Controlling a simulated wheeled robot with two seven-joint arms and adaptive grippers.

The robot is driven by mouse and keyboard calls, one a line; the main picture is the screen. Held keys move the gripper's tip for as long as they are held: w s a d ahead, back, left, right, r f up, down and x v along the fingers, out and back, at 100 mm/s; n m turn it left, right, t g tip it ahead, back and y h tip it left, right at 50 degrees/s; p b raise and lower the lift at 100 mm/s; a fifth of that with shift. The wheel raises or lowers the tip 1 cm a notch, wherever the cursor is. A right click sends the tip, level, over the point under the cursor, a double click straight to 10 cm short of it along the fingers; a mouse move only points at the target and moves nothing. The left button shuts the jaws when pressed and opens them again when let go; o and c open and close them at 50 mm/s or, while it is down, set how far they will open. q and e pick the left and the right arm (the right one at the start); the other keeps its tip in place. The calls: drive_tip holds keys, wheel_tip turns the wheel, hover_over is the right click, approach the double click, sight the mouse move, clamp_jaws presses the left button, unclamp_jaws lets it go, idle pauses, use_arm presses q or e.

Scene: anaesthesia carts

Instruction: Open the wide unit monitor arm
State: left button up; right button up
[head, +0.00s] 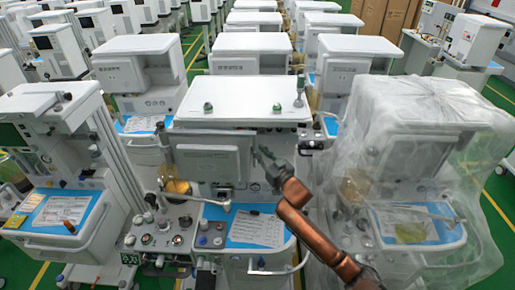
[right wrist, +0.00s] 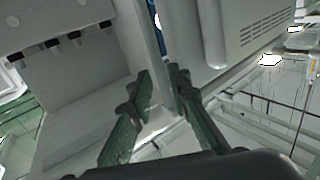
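The wide unit (head: 243,112) stands in the middle of the head view, with a white top. Its grey monitor (head: 208,162) is at the front, facing me, below the top. My right gripper (head: 262,157) is just right of the monitor's right edge, at the end of my copper-coloured arm. In the right wrist view my right gripper (right wrist: 160,82) has its two dark green fingers apart. A pale upright edge shows between and beyond them; I cannot tell whether they touch it. A vented grey housing (right wrist: 240,35) is at the right. The monitor's arm is not clearly visible. My left gripper is not in view.
A unit under clear plastic wrap (head: 425,150) stands close on the right. Another unit (head: 65,150) with a blue tray is on the left. More units fill the rows behind. A blue work surface (head: 255,228) with a paper sheet lies below the monitor.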

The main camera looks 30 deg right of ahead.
drive_tip(key=shift+w, duration=0.75)
drive_tip(key=shift+c, duration=0.4)
clamp_jaws()
